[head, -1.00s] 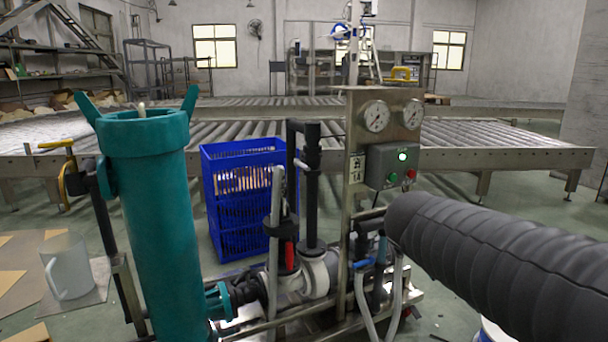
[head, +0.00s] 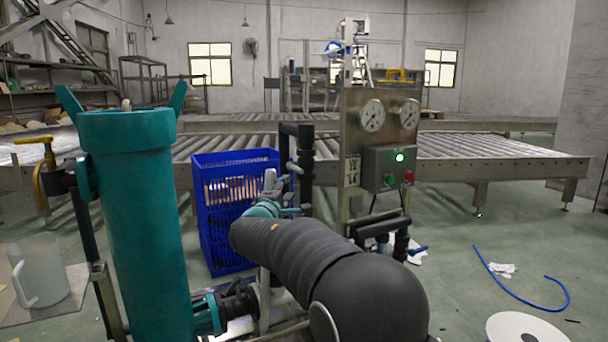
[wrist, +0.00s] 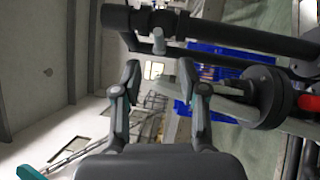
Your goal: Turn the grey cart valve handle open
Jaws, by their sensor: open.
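A short grey peg-like handle (wrist: 159,40) sticks out from a dark pipe (wrist: 225,32) at the top of the wrist view. It looks like the grey valve handle; in the head view it seems to show as a small pale peg (head: 296,168) beside the black upright pipe (head: 304,150). My gripper (wrist: 159,75) is open and empty, its fingertips apart. The peg lines up with the gap between them, just beyond the tips. In the head view my gripper (head: 284,192) is left of the black pipe; my arm hides much of the cart's lower pipework.
A teal filter cylinder (head: 142,220) stands at the left. A blue crate (head: 215,225) is behind the gripper. The gauge panel (head: 358,125) with its control box is to the right. A red handle (wrist: 308,102) shows in the wrist view. The floor at right is mostly open.

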